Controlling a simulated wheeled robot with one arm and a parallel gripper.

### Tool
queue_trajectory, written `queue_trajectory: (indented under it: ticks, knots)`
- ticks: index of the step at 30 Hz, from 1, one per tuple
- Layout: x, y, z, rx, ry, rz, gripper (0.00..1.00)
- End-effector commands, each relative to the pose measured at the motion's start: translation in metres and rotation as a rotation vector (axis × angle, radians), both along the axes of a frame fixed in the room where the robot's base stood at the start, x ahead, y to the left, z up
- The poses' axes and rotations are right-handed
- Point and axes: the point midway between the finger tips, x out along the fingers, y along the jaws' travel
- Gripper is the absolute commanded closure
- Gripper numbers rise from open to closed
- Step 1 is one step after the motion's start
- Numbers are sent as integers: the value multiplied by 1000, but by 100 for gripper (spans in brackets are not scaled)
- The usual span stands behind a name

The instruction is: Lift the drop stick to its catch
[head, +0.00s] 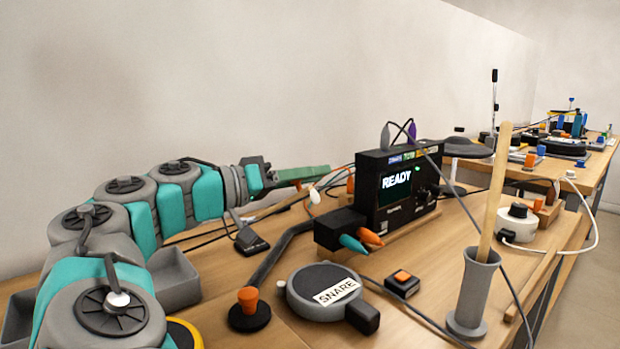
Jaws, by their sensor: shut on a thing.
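My gripper (301,173) is at the back left of the bench, with its long green fingers pointing right. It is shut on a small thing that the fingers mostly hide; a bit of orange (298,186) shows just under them. A thin pale stick with a white rounded tip (315,196) lies just below the fingers, near a dark stand (249,240). I cannot tell whether the orange bit belongs to this stick, and no catch can be made out. A thick wooden stick (494,190) leans upright in a grey tube holder (473,295) at the front right, far from my gripper.
A black module (397,185) reading READY stands right of my gripper. A round pad (328,290) labelled SNARE, an orange-topped knob (248,302) and a small button box (402,284) sit in front. Cables cross the bench. Another cluttered table (590,165) stands behind.

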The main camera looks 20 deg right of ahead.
Motion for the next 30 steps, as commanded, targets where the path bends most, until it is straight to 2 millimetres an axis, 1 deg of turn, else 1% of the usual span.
queue_trajectory:
  ticks: [4,9,10,17,18,26,30]
  knots:
    - [-2,-1,4,-1,-4,0,100]
    - [-2,-1,4,-1,-3,1,100]
    - [-2,-1,4,-1,-3,1,69]
    - [-2,0,4,-1,-3,1,43]
    - [-2,0,4,-1,-3,1,41]
    - [-2,0,4,-1,-3,1,41]
    - [-3,8,4,-1,-4,3,41]
